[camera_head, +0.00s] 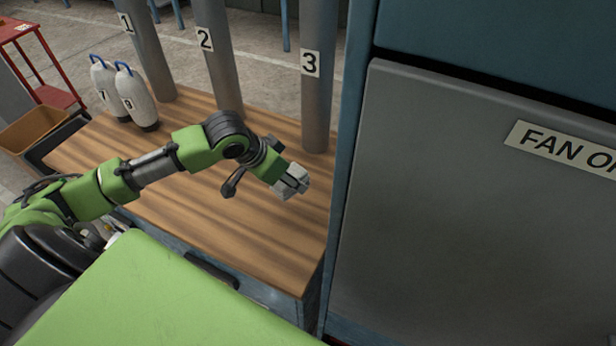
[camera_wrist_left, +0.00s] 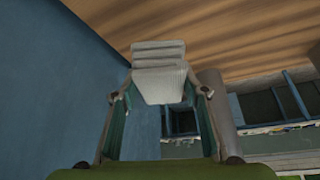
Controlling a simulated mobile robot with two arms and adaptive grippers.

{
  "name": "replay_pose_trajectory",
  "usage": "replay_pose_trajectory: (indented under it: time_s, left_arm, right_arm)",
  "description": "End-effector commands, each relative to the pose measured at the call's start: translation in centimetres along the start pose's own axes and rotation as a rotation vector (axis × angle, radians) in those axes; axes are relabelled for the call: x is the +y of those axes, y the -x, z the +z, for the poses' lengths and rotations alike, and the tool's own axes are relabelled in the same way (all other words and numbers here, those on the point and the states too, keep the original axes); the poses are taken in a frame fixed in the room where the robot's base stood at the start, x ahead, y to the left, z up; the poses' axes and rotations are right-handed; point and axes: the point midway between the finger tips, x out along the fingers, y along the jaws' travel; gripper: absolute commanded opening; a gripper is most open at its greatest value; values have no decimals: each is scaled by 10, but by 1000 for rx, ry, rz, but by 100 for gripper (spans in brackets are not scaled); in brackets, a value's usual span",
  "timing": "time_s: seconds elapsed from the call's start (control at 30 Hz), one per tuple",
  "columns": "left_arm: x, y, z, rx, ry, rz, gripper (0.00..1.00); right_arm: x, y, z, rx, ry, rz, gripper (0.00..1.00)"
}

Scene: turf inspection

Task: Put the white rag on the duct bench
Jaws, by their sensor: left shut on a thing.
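My left gripper (camera_head: 283,180) is shut on the white rag (camera_head: 293,180), a small folded bundle, above the right part of the wooden duct bench (camera_head: 180,214). In the left wrist view the rag (camera_wrist_left: 160,72) sits between the two fingers of my left gripper (camera_wrist_left: 160,96). The wooden bench top (camera_wrist_left: 235,35) fills the upper part of that view. I cannot tell how far the rag is above the bench top. My right gripper is in neither view.
Grey ducts numbered 1 (camera_head: 148,50), 2 (camera_head: 215,60) and 3 (camera_head: 317,90) rise along the bench's back. Two white bottles (camera_head: 134,97) stand at its far left. A grey-blue fan cabinet (camera_head: 450,210) borders the right side. The bench's front middle is clear.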

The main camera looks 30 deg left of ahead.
Motion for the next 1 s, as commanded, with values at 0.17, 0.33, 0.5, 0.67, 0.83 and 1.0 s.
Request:
replay_pose_trajectory:
  time_s: [0.17,0.33,0.5,0.67,0.83,1.0]
  left_arm:
    - [-5,-32,-28,2,5,3,24]
    - [-10,-71,-31,-3,4,1,24]
    - [-13,-95,-35,-1,1,0,24]
    - [-14,-104,-36,-1,1,-1,24]
    - [-14,-123,-28,-6,2,0,24]
    - [-14,-136,-22,-2,-1,-1,24]
  right_arm:
    - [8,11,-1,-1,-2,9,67]
    - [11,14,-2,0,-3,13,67]
    - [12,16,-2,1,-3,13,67]
    - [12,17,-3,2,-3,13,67]
    - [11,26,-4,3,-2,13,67]
    - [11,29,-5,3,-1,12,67]
